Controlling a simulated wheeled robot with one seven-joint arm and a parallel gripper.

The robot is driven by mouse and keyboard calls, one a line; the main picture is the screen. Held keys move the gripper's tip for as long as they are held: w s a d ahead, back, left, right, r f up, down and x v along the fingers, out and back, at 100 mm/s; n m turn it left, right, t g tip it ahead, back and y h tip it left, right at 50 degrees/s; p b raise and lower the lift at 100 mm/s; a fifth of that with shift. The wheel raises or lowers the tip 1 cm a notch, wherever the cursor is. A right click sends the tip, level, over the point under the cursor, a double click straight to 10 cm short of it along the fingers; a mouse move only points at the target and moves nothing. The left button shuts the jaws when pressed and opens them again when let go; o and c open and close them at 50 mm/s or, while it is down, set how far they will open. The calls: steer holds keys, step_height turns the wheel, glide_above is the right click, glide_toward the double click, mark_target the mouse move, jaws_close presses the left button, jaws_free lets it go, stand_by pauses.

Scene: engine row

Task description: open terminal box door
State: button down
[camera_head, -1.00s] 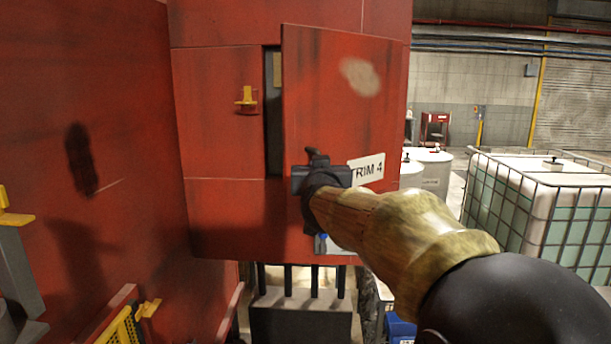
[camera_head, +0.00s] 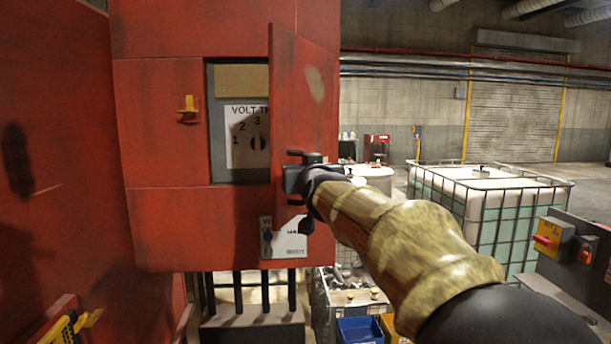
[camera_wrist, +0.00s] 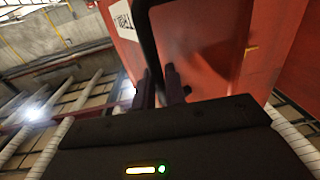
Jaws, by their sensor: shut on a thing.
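The red terminal box (camera_head: 158,160) stands ahead in the head view. Its door (camera_head: 300,110) is hinged on the right and stands partly open, swung out toward me. The opening shows a white panel (camera_head: 243,140) marked "VOLT TR" with numbers around a dark knob (camera_head: 256,143). My gripper (camera_head: 297,176) is at the door's lower left edge, shut on the dark door handle. In the wrist view the dark handle bar (camera_wrist: 146,45) runs between the fingers of my gripper (camera_wrist: 162,88), with the red door (camera_wrist: 190,45) behind it. The fingers hide part of the handle.
A yellow latch (camera_head: 187,110) sits on the box left of the opening. A labelled plate (camera_head: 285,240) is below the door. A caged tank (camera_head: 485,210) and a control post with a red handle (camera_head: 549,238) stand at right. A blue bin (camera_head: 360,330) is below.

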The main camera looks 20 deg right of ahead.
steer(key=shift+d+r, duration=0.1)
steer(key=shift+d, duration=0.05)
steer(key=c, duration=1.6)
jaws_free()
steer(key=shift+o, duration=0.3)
steer(key=shift+w, duration=0.1)
steer(key=s+a+b, duration=0.1)
steer(key=s+b, duration=1.6)
steer(key=shift+s+a, duration=0.2)
